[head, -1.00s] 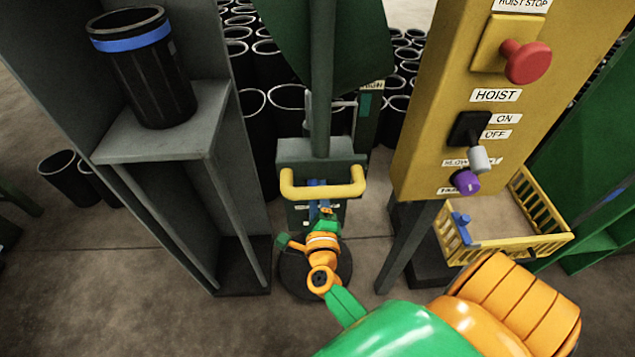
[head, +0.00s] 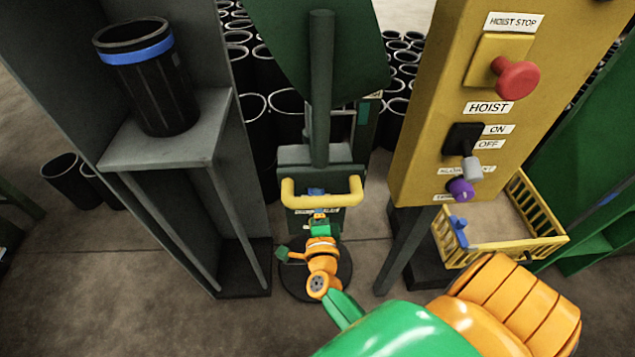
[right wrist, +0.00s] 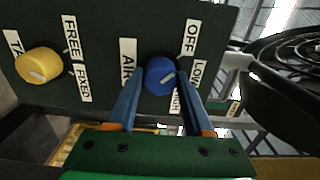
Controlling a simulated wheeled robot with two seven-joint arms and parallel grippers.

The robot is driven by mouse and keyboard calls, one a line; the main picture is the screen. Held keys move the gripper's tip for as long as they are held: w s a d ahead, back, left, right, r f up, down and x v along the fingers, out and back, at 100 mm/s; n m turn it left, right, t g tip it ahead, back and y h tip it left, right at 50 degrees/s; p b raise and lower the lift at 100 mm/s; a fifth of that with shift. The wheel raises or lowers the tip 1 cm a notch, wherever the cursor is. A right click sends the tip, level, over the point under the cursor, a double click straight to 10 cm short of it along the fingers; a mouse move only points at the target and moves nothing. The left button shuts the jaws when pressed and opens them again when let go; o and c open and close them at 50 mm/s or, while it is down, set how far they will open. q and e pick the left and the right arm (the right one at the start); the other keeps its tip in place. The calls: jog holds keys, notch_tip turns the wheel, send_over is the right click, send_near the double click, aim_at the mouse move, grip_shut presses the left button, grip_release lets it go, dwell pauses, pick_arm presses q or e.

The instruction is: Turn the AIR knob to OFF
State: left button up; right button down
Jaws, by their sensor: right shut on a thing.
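The blue AIR knob (right wrist: 160,76) is on the dark green panel (right wrist: 103,18) in the right wrist view. The labels AIR, OFF, LOW and HIGH are around it. In the head view my right gripper (head: 319,217) is at the panel below the yellow handle (head: 322,192), and the knob is not clearly visible. My left gripper is out of view.
A yellow knob (right wrist: 40,65) with FREE and FIXED labels is left of the AIR knob. A yellow hoist post (head: 425,120) with a red button (head: 517,78) stands at right. A grey shelf (head: 120,152) with a black sleeve (head: 158,95) is at left.

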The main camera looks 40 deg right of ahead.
jog(key=shift+c, duration=1.5)
grip_release()
jog(key=v, duration=0.7)
